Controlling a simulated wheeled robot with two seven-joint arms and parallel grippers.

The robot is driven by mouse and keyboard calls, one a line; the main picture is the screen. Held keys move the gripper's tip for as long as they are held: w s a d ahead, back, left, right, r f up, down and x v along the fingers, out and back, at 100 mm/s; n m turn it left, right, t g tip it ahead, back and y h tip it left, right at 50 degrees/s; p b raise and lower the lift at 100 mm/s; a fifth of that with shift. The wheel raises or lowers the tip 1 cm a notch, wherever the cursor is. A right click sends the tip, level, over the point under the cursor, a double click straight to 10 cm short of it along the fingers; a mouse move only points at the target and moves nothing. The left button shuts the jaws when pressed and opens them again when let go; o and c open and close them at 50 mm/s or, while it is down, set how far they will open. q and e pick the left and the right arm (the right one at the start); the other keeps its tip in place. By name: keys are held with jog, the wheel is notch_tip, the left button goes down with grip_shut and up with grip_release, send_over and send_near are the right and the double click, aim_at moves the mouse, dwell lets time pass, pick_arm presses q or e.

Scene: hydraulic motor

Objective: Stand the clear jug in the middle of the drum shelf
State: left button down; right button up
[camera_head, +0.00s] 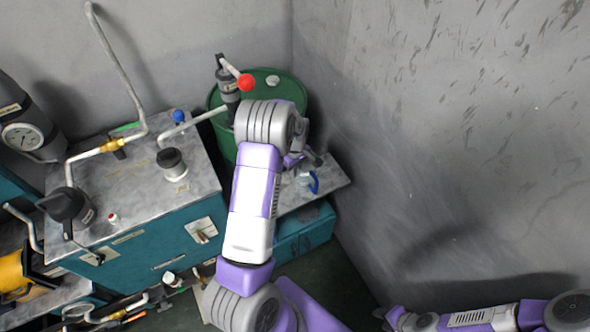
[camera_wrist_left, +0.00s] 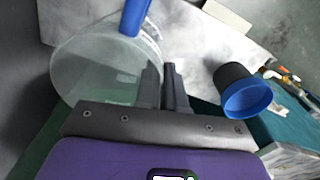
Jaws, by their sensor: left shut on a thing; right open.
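The clear jug (camera_wrist_left: 95,68) with a blue handle (camera_wrist_left: 133,14) fills the upper left of the left wrist view. In the head view the jug (camera_head: 303,181) shows small, below my left gripper and over the grey drum shelf (camera_head: 328,176). My left gripper (camera_wrist_left: 161,70) has its fingers close together at the jug's side, shut on its wall. The mottled shelf top (camera_wrist_left: 195,38) lies behind the jug in the wrist view; I cannot tell whether the jug touches it. My right gripper is not in view; only part of that arm shows at the lower right.
A dark cup with a blue inside (camera_wrist_left: 245,98) is right of the fingers. A green drum (camera_head: 287,92) stands behind my left arm. A teal cabinet (camera_head: 165,240) with pipes and a small canister (camera_head: 172,163) is on the left. A grey wall (camera_head: 450,130) bounds the right.

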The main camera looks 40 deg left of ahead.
pick_arm(q)
jog(key=c, duration=1.6)
grip_release()
jog(key=shift+f, duration=0.15)
jog(key=shift+c, duration=0.2)
jog(key=o, duration=0.4)
notch_tip(320, 180, up, 12)
jog(key=p, duration=0.1)
jog(key=shift+r+p, duration=0.25)
jog(key=shift+p, duration=0.1)
